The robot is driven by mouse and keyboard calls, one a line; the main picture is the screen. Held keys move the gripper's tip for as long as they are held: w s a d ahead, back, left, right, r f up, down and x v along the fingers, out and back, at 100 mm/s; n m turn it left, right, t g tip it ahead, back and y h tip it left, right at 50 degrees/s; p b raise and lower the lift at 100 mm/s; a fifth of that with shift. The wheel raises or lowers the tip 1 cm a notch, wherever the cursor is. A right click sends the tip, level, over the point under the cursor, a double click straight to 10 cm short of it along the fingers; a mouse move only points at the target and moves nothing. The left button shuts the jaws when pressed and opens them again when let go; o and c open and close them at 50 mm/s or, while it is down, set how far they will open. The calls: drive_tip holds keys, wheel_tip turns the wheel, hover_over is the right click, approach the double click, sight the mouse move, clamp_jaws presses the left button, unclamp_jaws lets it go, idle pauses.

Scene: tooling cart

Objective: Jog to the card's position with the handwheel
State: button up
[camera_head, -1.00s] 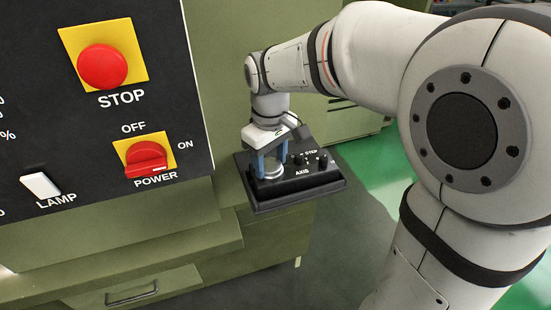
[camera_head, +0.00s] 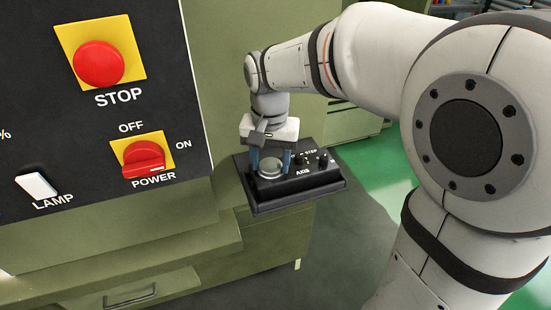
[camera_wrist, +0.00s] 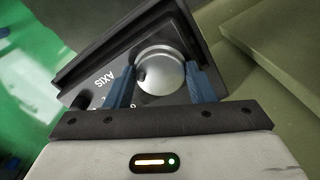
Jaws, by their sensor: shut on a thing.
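The handwheel is a round silver knob (camera_head: 266,172) on the left part of a black pendant box (camera_head: 318,184). My gripper (camera_head: 271,168) points down over it, with its two blue fingers around the wheel. In the wrist view the handwheel (camera_wrist: 160,72) sits between the fingers of my gripper (camera_wrist: 162,80), one on each side, and they are shut on it. Two small black knobs sit beside it, by the labels AXIS and STEP. I see no card and no position readout in these views.
A dark control panel at left carries a red STOP button (camera_head: 98,64), a red POWER switch (camera_head: 144,158) turned towards ON, and a white LAMP rocker (camera_head: 37,186). The green machine body stands behind the pendant. Open floor lies to the right.

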sight(270, 165)
drive_tip(key=shift+m, duration=1.5)
drive_tip(key=o, duration=1)
wheel_tip(270, 165, up, 8)
drive_tip(key=shift+f, duration=0.1)
